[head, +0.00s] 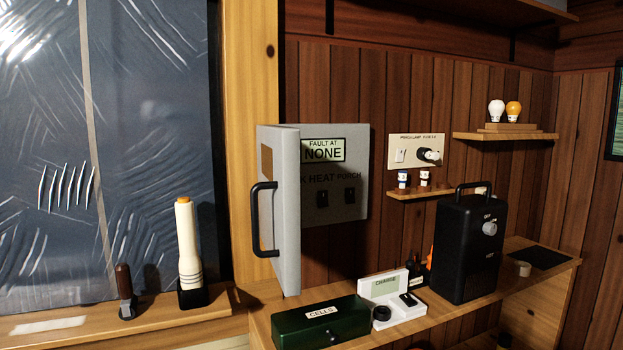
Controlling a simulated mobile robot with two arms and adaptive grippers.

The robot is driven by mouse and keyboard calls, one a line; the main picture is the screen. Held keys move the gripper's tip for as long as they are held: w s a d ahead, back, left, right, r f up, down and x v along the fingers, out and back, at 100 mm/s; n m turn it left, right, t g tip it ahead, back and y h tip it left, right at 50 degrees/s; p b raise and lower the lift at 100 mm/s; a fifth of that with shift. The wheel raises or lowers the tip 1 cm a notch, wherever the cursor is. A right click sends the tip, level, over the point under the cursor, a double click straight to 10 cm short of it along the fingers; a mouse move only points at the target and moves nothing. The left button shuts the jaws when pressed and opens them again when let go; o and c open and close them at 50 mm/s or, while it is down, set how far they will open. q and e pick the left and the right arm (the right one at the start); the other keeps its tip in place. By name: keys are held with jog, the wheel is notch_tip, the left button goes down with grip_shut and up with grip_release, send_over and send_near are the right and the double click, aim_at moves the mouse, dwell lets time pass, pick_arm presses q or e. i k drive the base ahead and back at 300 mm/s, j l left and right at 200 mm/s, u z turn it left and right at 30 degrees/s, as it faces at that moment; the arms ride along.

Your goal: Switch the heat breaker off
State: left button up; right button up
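A grey breaker box (352,150) is on the plank wall. Its door (292,220) stands open toward me, with a black handle (262,218) on the left. A display (323,150) in the box reads "FAULT AT NONE". Below it are the labels HEAT and PORCH and part of another label ending in K. The dark heat breaker (322,198) sits under HEAT, left of the porch breaker (350,195). The switch positions are too small to tell. The door hides the left part of the box. Neither of my grippers is in view.
On the counter below stand a green CELLS box (335,328), a white charger (398,310) and a black heater-like unit (470,250). A flashlight (187,240) stands on the window sill at left. The space before the breakers is clear, bounded left by the door.

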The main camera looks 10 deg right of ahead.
aim_at(322, 196)
jog(key=l+u, duration=0.5)
jog(key=k+l+u, duration=0.15)
jog(key=l+u, duration=0.15)
jog(key=u, duration=0.15)
